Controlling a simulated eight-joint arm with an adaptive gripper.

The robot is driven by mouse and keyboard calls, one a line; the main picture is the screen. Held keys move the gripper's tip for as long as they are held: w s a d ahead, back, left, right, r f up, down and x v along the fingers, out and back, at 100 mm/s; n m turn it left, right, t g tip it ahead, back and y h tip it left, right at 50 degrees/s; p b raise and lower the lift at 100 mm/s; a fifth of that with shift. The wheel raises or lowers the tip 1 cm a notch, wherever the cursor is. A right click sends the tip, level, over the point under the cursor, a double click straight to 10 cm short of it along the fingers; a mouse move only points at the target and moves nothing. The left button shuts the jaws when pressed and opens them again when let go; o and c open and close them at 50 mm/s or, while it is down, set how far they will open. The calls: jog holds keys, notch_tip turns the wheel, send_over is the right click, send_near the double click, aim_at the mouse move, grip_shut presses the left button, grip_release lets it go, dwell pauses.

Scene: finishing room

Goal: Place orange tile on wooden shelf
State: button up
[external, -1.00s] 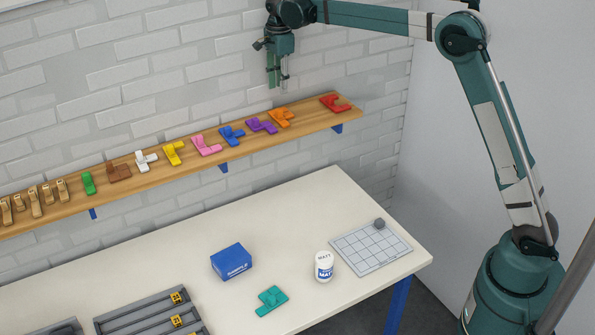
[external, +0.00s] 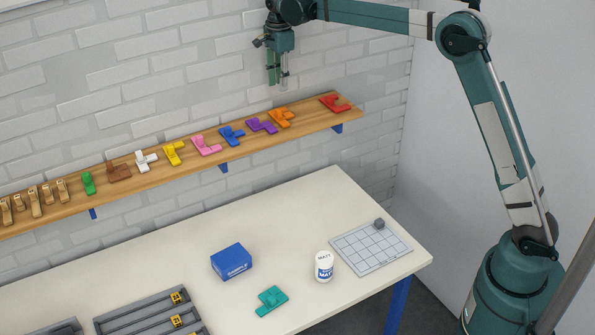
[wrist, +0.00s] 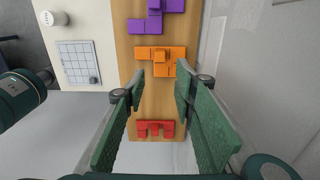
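The orange tile (external: 281,118) lies on the wooden shelf (external: 305,117), between the purple tile (external: 262,126) and the red tile (external: 334,103). It also shows in the wrist view (wrist: 160,56), lying flat on the shelf between and beyond my fingers. My gripper (external: 277,84) hangs above the shelf near the orange tile, fingers pointing down. In the wrist view its two green fingers (wrist: 157,92) are spread wide with nothing between them. My gripper is apart from the tile.
Several other tiles, such as the blue one (external: 231,136), line the shelf to the left. The brick wall rises close behind the shelf. The table (external: 180,262) below holds a teal tile (external: 272,300), a blue box (external: 231,261), a white bottle (external: 324,266) and a gridded mat (external: 362,256).

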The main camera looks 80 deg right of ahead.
jog(key=s+a+r+n+t, duration=0.1)
jog(key=s+a+r+n, duration=0.25)
jog(key=s+a, duration=0.4)
jog(key=s+a+r+n+t, duration=0.15)
jog(key=s+a+n, duration=0.35)
jog(key=a, duration=0.5)
jog(key=s+a+r+n+t, duration=0.1)
jog(key=s+a+r+n, duration=0.25)
jog(key=s+a, duration=0.45)
jog(key=s+a+f+n+t, duration=0.1)
jog(key=s+a+f+n, duration=0.4)
jog(key=s, duration=0.4)
jog(key=s+a+f+n+t, duration=0.1)
jog(key=s+a+f+n, duration=0.4)
jog(key=s+a, duration=0.2)
jog(key=s+a+f+n+t, duration=0.1)
jog(key=s+a+f+n, duration=0.4)
jog(key=s, duration=0.6)
jog(key=shift+a+t, duration=0.35)
jog(key=shift+a, duration=0.4)
